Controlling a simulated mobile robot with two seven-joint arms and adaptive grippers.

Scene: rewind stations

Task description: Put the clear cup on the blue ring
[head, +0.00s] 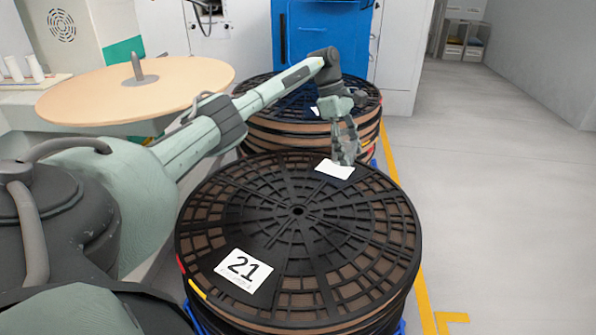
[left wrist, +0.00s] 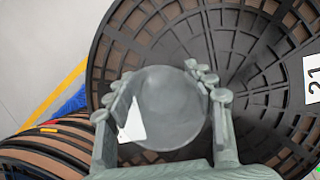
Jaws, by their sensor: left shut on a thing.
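My left gripper (head: 344,142) is over the far part of the near black reel (head: 298,250), beside a white label. It is shut on the clear cup (left wrist: 170,108), a see-through greyish round shape between the fingers in the left wrist view. The left gripper's fingers (left wrist: 165,105) stand on both sides of the cup there. In the head view the cup is hard to tell from the fingers. I cannot tell whether the cup touches the reel. I cannot make out a blue ring in either view. My right gripper is not in view.
A white label (head: 335,169) and a "21" label (head: 244,270) lie on the near reel. A second reel stack (head: 285,140) stands behind, before a blue cabinet (head: 322,40). A round tan disc (head: 135,90) is at left. Open floor (head: 500,170) lies right of the yellow line.

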